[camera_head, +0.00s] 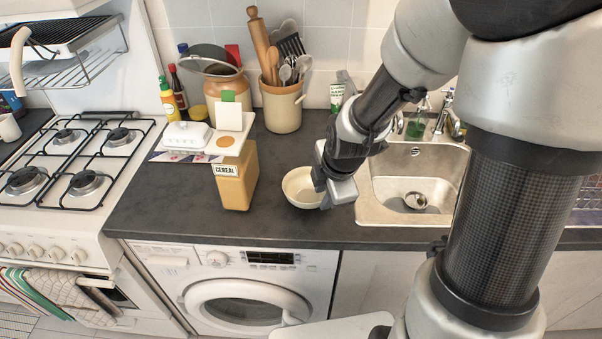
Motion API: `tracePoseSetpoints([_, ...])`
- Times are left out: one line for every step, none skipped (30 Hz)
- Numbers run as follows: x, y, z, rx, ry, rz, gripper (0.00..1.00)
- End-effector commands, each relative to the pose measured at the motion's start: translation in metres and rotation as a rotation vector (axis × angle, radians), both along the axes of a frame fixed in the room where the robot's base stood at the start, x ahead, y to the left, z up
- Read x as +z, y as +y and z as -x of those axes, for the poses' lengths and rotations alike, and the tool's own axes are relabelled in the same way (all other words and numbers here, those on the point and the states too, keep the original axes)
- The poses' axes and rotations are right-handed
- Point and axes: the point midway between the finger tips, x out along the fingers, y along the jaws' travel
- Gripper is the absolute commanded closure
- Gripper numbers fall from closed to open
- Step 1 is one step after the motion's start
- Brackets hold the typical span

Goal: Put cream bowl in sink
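The cream bowl (297,189) sits on the dark counter just left of the sink. It looks upright, with its right side hidden behind my gripper. My gripper (325,201) is at the bowl's right rim, with its fingers pointing down and left. Whether the fingers are spread or closed on the rim is not clear from this view. The metal sink (377,212) is right of the bowl, and part of it is hidden by my arm. A small round metal item (414,201) shows at the sink's bottom.
A cereal box (236,178) stands left of the bowl. Behind are a utensil crock (282,107), a jar (226,92) and bottles. The tap (446,115) and a green soap bottle (416,125) stand behind the sink. The counter's front edge is close to the bowl.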

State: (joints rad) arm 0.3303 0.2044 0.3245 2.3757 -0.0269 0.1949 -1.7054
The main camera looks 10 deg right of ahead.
Motion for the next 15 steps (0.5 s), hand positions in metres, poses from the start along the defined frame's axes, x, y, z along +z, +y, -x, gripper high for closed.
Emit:
tracePoseSetpoints([-0.003, 0.000, -0.001, 0.001, 0.000, 0.000, 0.75])
tracePoseSetpoints([-0.004, 0.000, -0.002, 0.000, -0.001, 0.000, 0.75])
tracePoseSetpoints([-0.006, 0.001, -0.003, 0.000, -0.001, 0.000, 0.75])
tracePoseSetpoints([-0.008, 0.001, -0.003, 0.000, 0.000, -0.001, 0.75])
tracePoseSetpoints([-0.011, 0.002, -0.004, 0.001, 0.000, -0.001, 0.75])
tracePoseSetpoints([-0.016, 0.003, -0.006, 0.001, 0.001, 0.000, 0.75])
tracePoseSetpoints([-0.021, 0.005, -0.007, 0.002, 0.002, 0.000, 0.75])
tracePoseSetpoints([-0.025, 0.006, -0.009, 0.002, 0.002, 0.000, 0.75])
tracePoseSetpoints([-0.031, 0.007, -0.011, 0.002, 0.002, 0.000, 0.75])
tracePoseSetpoints([-0.035, 0.008, -0.012, 0.004, 0.003, 0.000, 0.75])
tracePoseSetpoints([-0.039, 0.008, -0.014, 0.001, 0.003, 0.000, 0.75])
tracePoseSetpoints([-0.043, 0.008, -0.016, 0.001, 0.002, 0.000, 0.75])
tracePoseSetpoints([-0.046, 0.008, -0.017, 0.000, 0.002, -0.001, 0.75])
tracePoseSetpoints([-0.048, 0.008, -0.019, -0.001, 0.002, -0.001, 0.75])
tracePoseSetpoints([-0.050, 0.008, -0.020, -0.001, 0.001, 0.000, 0.75])
